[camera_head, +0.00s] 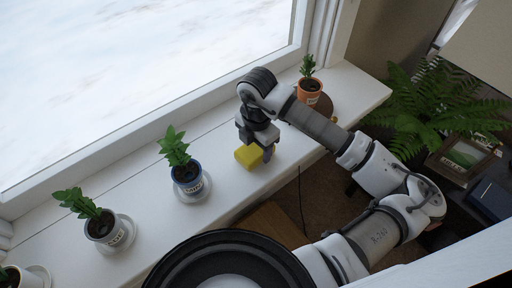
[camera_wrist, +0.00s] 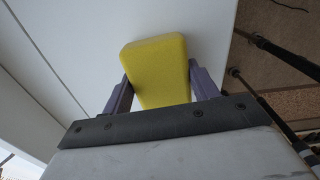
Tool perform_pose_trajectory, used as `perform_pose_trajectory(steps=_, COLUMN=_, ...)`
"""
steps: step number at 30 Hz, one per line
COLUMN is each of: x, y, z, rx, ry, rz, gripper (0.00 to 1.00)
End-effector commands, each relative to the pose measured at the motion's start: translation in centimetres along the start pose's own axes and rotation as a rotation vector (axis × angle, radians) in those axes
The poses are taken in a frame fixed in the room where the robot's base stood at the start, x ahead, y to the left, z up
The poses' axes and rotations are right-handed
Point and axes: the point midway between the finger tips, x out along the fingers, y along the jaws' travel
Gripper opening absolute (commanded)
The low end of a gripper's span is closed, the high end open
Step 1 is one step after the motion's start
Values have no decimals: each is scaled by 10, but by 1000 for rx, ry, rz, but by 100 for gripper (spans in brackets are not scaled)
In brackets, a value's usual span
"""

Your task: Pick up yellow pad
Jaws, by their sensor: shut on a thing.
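The yellow pad (camera_head: 248,155) is a small soft-looking block at the window sill, in the middle of the head view. In the wrist view the yellow pad (camera_wrist: 158,68) sits between the two purple-grey fingers. My gripper (camera_head: 262,150) points down over the sill and is shut on the pad. In the wrist view my gripper (camera_wrist: 160,90) has one finger against each side of the pad. I cannot tell whether the pad touches the sill or is just above it.
The white sill (camera_head: 235,185) runs along the window. A fern (camera_head: 425,105) is at the right. A round black-rimmed object (camera_head: 170,268) is in front.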

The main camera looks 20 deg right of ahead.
Motion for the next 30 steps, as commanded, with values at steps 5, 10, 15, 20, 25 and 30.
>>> perform_pose_trajectory(steps=5, x=-14, y=0, z=1, rx=0, ry=-3, rz=1, gripper=38)
perform_pose_trajectory(steps=10, x=-50, y=1, z=1, rx=-1, ry=-7, rz=2, gripper=38)
perform_pose_trajectory(steps=15, x=-102, y=1, z=1, rx=0, ry=-8, rz=1, gripper=38)
perform_pose_trajectory(steps=20, x=-145, y=0, z=0, rx=0, ry=-6, rz=1, gripper=38)
perform_pose_trajectory(steps=25, x=-178, y=0, z=0, rx=1, ry=-3, rz=-1, gripper=38)
perform_pose_trajectory(steps=30, x=-194, y=0, z=0, rx=0, ry=-1, rz=0, gripper=38)
